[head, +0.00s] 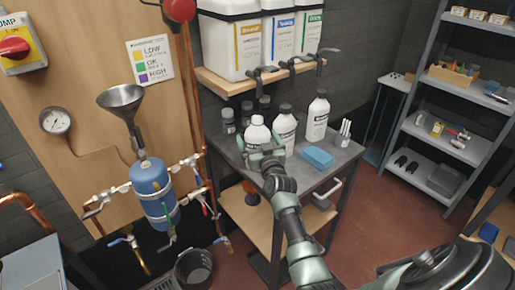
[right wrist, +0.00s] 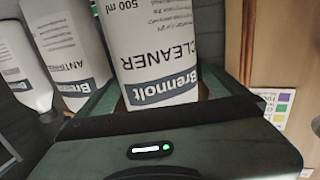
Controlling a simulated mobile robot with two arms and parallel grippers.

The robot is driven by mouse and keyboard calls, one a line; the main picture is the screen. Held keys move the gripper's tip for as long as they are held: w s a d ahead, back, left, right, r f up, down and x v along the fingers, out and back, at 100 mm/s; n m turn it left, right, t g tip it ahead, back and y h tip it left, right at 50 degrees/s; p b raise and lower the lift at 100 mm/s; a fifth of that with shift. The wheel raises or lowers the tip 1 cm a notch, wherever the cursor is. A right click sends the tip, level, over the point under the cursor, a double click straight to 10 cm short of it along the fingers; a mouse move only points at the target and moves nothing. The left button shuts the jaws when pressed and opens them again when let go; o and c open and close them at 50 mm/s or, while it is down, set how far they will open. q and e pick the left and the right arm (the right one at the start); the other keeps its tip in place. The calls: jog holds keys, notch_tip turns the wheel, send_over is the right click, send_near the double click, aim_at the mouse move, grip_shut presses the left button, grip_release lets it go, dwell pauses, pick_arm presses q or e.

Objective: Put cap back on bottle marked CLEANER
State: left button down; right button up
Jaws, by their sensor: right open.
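The bottle marked CLEANER (right wrist: 160,45) stands between the fingers of my right gripper in the right wrist view, its label upside down there. In the head view this white bottle (head: 257,131) is upright on the grey table, with a pale top and no dark cap visible. My right gripper (head: 261,146) is open around its lower part. I cannot tell whether the fingers touch it. A loose cap cannot be made out. My left gripper is not in view.
Two white bottles with dark caps (head: 286,124) (head: 318,117) stand right of it; several dark containers (head: 228,121) stand behind. Taps (head: 290,66) overhang the back.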

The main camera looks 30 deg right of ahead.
aim_at(257, 117)
jog(key=c, duration=1.4)
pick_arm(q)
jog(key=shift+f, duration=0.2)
pick_arm(e)
notch_tip(257, 117, up, 10)
jog(key=shift+r, duration=0.1)
jog(key=shift+c, duration=0.2)
jog(key=o, duration=0.5)
jog(key=c, duration=1.2)
